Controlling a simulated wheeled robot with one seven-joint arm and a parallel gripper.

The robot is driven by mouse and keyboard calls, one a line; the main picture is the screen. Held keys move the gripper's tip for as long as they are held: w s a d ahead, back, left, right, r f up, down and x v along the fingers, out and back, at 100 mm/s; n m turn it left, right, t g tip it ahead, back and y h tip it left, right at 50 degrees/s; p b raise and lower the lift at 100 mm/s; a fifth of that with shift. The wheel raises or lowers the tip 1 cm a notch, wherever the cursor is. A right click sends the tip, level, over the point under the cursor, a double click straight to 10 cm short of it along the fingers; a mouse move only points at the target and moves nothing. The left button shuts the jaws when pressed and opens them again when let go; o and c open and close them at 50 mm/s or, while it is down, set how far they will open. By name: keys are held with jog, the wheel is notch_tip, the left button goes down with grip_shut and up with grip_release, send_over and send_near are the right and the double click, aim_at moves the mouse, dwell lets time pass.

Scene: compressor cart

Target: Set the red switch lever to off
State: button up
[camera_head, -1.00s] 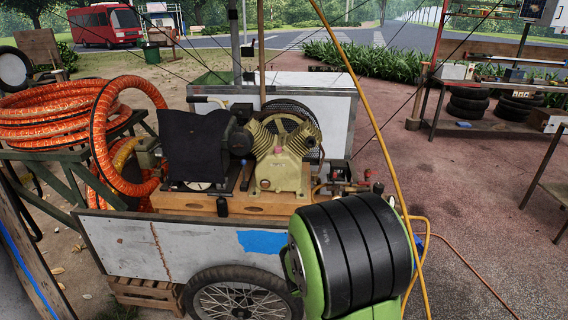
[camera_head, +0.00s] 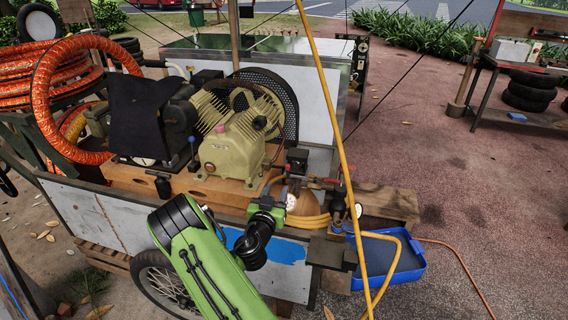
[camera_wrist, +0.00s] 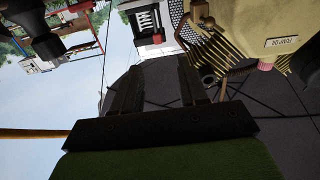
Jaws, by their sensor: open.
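In the head view, a small dark switch box (camera_head: 297,158) stands to the right of the tan compressor head (camera_head: 232,148). A small red part (camera_head: 286,169), possibly the red switch lever, shows at its lower left; its setting is too small to tell. In the wrist view, which looks inverted, a box with a pale slotted face (camera_wrist: 148,20) appears beyond the fingers, with a small red part (camera_wrist: 157,39) on it. My gripper (camera_wrist: 157,82) is open, with nothing between its dark fingers. In the head view, my gripper (camera_head: 279,197) is low beside the compressor, its fingers hard to make out.
Red-handled fittings and a gauge (camera_head: 340,195) sit right of the box. A yellow hose (camera_head: 333,100) crosses in front. A blue tray (camera_head: 395,262) lies right of the cart. Orange hose coils (camera_head: 75,100) are at left. Open paving lies to the right.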

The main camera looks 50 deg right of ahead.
aim_at(287, 167)
jog(key=p+x, duration=0.1)
jog(key=x, duration=0.5)
jog(key=p+x, duration=0.2)
jog(key=x, duration=0.5)
jog(key=shift+s+d, duration=0.15)
jog(key=shift+d, duration=0.1)
jog(key=shift+c, duration=0.3)
grip_shut()
